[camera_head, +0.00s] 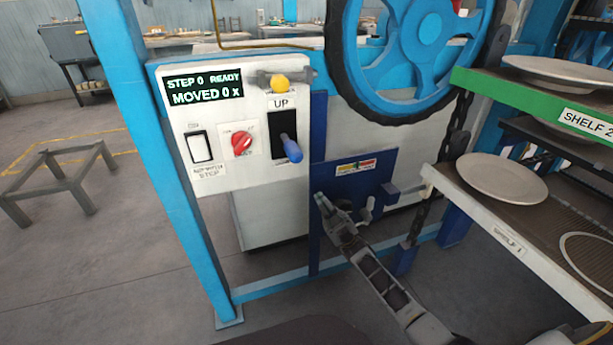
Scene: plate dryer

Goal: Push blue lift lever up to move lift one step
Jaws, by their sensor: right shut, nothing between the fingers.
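The blue lift lever (291,149) sticks out of a dark slot under the "UP" label on the white control panel (226,182). Its blue knob hangs at the lower part of the slot. The display (205,86) reads "STEP 0 READY" and "MOVED 0 x". My right gripper (322,203) is shut and empty. It is below and a little right of the lever, apart from it in the picture, in front of the blue frame. My left gripper is not in view.
The panel also has a yellow knob (280,84), a red rotary switch (242,142) and a white rocker switch (200,147). A blue wheel (424,40) is above right. Shelves with plates (502,178) stand at the right. A blue post (160,150) stands left of the panel.

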